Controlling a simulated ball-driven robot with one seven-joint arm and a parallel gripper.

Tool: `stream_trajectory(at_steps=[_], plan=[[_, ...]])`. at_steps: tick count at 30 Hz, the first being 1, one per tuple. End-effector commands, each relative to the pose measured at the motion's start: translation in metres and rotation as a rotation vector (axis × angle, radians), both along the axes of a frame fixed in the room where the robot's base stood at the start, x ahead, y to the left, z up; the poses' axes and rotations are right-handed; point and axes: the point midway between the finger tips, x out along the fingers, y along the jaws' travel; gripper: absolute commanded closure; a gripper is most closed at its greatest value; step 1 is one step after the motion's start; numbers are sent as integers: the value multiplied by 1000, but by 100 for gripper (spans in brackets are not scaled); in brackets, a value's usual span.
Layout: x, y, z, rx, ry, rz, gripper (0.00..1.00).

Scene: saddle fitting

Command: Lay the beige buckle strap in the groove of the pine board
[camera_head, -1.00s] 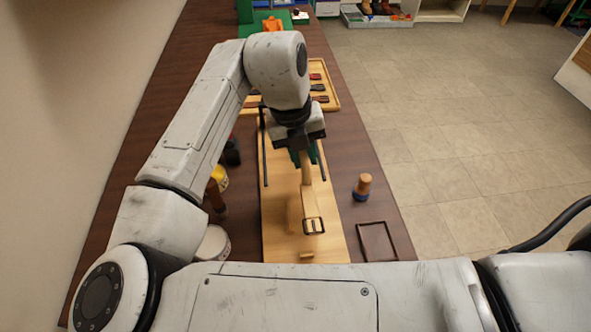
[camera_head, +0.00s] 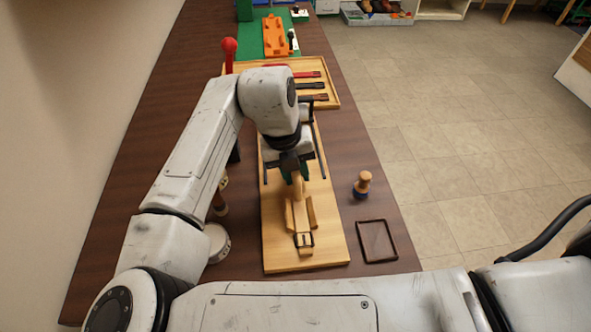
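The pine board (camera_head: 278,252) lies lengthwise on the dark bench in the head view. Two raised wooden side pieces, left (camera_head: 289,216) and right (camera_head: 312,211), flank its groove near the front. The beige buckle strap (camera_head: 301,221) runs forward from my gripper (camera_head: 297,177) between these pieces, with its dark metal buckle at the front end. My gripper is shut on the strap's far part, above the board. I cannot tell whether the strap touches the groove's floor. My wrist hides the board's middle.
A wooden tray (camera_head: 334,103) with several other straps stands behind the board. A white round container (camera_head: 217,244) is on the left, close to my arm.

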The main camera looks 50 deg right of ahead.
Motion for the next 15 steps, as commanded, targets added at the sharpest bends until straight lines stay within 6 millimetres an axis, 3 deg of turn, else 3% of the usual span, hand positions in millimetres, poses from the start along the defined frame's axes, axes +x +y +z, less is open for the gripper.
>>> stream_trajectory(at_steps=[6,15], plan=[[0,0,1,0,0,0,52],[0,0,4,0,0,0,52]])
